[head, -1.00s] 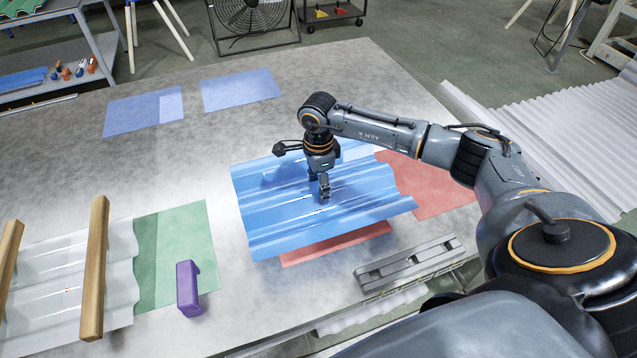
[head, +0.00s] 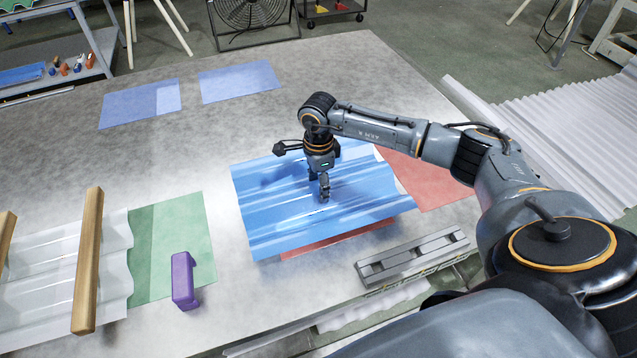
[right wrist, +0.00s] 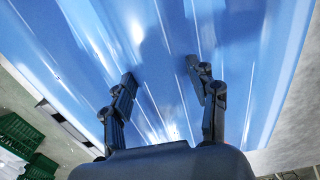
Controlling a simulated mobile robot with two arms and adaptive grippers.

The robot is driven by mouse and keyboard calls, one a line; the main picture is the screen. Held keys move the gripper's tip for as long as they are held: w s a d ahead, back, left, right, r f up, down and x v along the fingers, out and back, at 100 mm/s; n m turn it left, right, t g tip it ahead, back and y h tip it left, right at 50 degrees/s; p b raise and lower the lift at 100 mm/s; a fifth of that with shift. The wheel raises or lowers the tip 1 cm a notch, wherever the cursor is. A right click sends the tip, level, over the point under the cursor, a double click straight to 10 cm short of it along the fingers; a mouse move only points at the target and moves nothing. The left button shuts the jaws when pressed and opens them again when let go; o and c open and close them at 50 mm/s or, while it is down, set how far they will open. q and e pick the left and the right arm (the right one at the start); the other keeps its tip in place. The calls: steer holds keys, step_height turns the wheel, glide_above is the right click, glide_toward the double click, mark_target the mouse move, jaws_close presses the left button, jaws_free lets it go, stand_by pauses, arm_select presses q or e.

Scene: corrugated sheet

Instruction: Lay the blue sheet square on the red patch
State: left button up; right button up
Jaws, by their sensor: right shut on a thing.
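The blue sheet (head: 285,215) is corrugated and spans the middle right of the table in the head view. My right gripper (head: 324,196) points down and is shut on the blue sheet near its middle. The red patch (head: 430,180) shows beyond the sheet's right edge, and as a strip along its front edge. The rest of the patch is hidden under the sheet. I cannot tell whether the sheet touches the table. In the right wrist view, ridged blue sheet (right wrist: 100,45) fills most of the picture behind the fingers (right wrist: 163,80). My left gripper is out of view.
A grey slotted block (head: 412,256) lies near the table's front edge. A purple block (head: 184,280) stands by a green patch (head: 180,235), with a clear corrugated sheet (head: 40,270) under wooden bars at left. Blue patches (head: 238,82) lie at the back.

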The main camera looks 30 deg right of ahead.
steer(key=o, duration=1.8)
step_height(320, 180, up, 12)
